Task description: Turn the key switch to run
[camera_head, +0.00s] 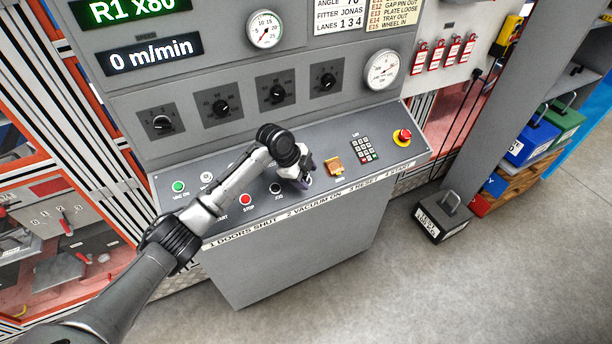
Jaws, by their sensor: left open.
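My left gripper (303,180) is over the middle of the sloped console (225,224), its fingers pointing down toward the panel, open. A small dark purplish part shows at the fingertips; I cannot tell whether it is the key switch or part of the gripper. The gripper and forearm cover part of the panel, and no key switch can be made out clearly. A pale round control (206,177) sits beside the green button (179,187). The black jog button (275,188) is just left of the gripper. My right gripper is not in view.
Right of the gripper are an orange control (334,165), a keypad (364,149) and a red emergency stop (402,137). A red stop button (245,199) lies left. Several dials stand on the upright panel behind. A dark weight (442,217) stands on the floor at right.

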